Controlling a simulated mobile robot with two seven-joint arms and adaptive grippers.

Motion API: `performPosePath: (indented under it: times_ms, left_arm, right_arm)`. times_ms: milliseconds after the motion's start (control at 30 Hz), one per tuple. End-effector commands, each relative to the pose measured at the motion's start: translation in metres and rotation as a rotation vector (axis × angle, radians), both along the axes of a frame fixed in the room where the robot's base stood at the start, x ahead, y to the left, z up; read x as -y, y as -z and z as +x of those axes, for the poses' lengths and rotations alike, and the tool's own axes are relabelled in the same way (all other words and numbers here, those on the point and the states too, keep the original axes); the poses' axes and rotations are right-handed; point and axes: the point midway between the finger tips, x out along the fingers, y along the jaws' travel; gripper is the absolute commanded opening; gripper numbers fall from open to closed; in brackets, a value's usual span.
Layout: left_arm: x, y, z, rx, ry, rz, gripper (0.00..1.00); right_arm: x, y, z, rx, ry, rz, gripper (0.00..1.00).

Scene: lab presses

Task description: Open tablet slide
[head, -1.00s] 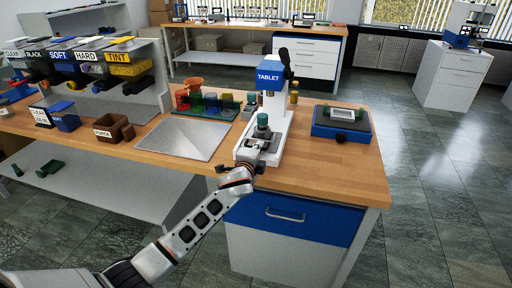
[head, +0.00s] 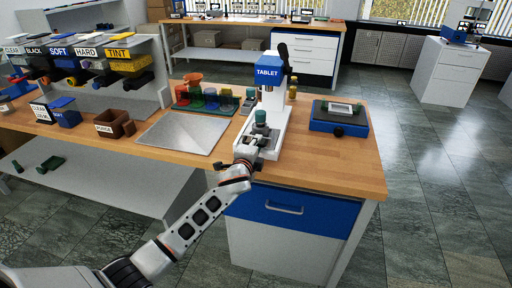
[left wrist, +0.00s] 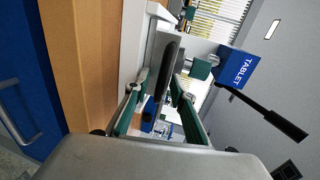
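The tablet press (head: 268,76) is white with a blue head marked TABLET and a black lever. It stands on the wooden bench; its blue head also shows in the left wrist view (left wrist: 238,68). A green cylindrical piece (head: 261,117) stands at the slide area, above the press base. My left gripper (head: 254,149) is at the front of the base and hides part of the slide. In the left wrist view its two green-padded fingers (left wrist: 158,108) are apart, with a dark handle-like bar (left wrist: 168,68) ahead between them. Contact cannot be told. My right gripper is not in view.
A grey metal sheet (head: 183,133) lies left of the press. A green rack (head: 205,101) with coloured cups stands behind it. A blue scale-like device (head: 340,119) sits to the right. A brown bin (head: 115,125) is at left. The bench front right is clear.

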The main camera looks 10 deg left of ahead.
Motion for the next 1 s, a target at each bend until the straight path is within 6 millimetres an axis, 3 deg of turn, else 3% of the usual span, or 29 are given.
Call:
performPosePath:
  times_ms: [267, 700, 1000]
  left_arm:
    - [-0.001, -0.004, -0.024, 0.000, 0.000, 0.000, 0.24]
    - [-0.003, -0.020, -0.098, -0.001, 0.000, 0.000, 0.24]
    - [-0.004, -0.025, -0.117, -0.001, -0.001, 0.001, 0.24]
  right_arm:
    - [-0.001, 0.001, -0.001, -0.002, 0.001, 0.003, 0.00]
    - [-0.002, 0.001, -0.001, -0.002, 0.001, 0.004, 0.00]
    - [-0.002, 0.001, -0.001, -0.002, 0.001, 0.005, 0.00]
